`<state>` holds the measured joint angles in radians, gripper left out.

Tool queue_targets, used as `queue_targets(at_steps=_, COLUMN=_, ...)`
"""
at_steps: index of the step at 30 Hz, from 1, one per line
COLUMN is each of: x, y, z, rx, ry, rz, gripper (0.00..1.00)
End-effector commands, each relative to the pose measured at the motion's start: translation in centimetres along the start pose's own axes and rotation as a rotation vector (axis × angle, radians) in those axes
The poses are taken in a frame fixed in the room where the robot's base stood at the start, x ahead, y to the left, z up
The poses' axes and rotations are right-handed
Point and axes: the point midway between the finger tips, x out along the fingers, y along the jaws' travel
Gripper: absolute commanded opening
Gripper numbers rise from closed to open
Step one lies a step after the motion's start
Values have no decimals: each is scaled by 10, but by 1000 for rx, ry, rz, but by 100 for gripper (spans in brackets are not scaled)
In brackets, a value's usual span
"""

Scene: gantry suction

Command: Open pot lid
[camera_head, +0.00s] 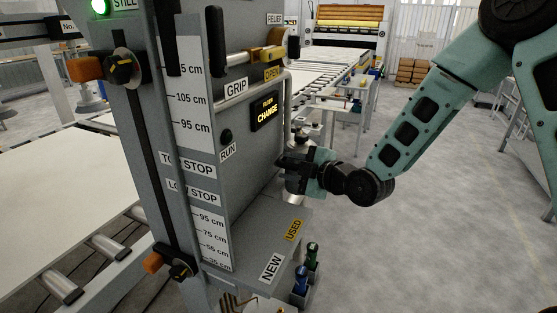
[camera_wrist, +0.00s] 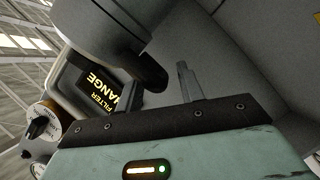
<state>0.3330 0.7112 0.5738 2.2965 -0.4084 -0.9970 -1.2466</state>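The pot appears to be the metallic cylinder (camera_head: 294,199) on the right side of the grey machine column; only parts of it show below and above my gripper. A dark-topped piece (camera_head: 301,138) stands just above my gripper. My gripper (camera_head: 284,164) is level, pointing left at the pot, and hides its middle. In the wrist view a large grey round body (camera_wrist: 95,25) with a dark edge is close ahead at upper left. I cannot tell whether the fingers touch the pot.
The column carries a lit "FILTER CHANGE" display (camera_head: 266,111), also in the wrist view (camera_wrist: 105,88), and a GRIP/OPEN handle (camera_head: 262,55). Floor at right is clear.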

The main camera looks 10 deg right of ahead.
Motion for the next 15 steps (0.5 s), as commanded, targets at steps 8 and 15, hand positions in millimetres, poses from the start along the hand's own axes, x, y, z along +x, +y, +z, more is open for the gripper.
queue_targets(at_steps=8, x=-2, y=-2, z=1, rx=1, ry=-1, rz=1, gripper=38)
queue_targets(at_steps=15, x=-2, y=-2, z=0, rx=0, ry=-1, rz=1, gripper=7)
